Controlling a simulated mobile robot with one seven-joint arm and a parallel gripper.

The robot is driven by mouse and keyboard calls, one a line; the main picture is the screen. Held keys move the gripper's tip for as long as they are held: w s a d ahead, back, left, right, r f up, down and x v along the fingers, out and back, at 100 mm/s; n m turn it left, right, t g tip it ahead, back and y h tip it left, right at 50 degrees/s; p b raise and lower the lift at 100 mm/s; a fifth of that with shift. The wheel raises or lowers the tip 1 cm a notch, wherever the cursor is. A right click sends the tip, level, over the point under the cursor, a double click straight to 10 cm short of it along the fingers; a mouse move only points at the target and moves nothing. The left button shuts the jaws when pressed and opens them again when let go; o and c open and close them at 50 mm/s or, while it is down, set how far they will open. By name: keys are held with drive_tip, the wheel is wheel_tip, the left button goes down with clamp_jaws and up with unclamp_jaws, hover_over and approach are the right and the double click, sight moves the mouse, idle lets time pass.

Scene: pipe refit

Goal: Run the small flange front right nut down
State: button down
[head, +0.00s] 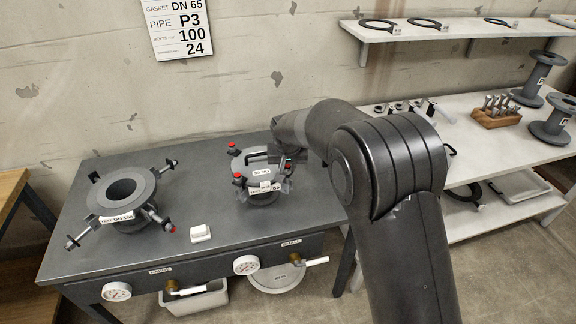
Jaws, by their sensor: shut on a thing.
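The small flange (258,197) stands on the dark bench at the right, with a grey cover plate, a handle (262,157) on top and white labels. Red-tipped bolts show at its back left (231,144) and front left (238,176). My gripper (287,177) reaches down at the flange's right side, by its front right corner. It is shut, at the front right nut; the nut itself is mostly hidden by the fingers and too small to make out.
The large flange (124,190), with its bolts spread outward, stands at the bench's left. A white block (200,233) lies between the flanges. Gauges (246,265) and valve levers line the front edge. A side table (482,145) holds spools and a wooden bolt rack (497,112).

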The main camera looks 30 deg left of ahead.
drive_tip(key=shift+s+a+m+h, duration=0.15)
drive_tip(key=shift+m+h, duration=0.55)
drive_tip(key=shift+m, duration=1.2)
drive_tip(key=shift+t, duration=0.3)
drive_tip(key=c, duration=1.2)
unclamp_jaws()
drive_tip(key=shift+c, duration=0.2)
drive_tip(key=a+v, duration=0.1)
drive_tip(key=v, duration=0.9)
drive_tip(key=shift+d+r, duration=0.35)
drive_tip(key=shift+d, duration=0.15)
drive_tip(key=shift+d, duration=0.1)
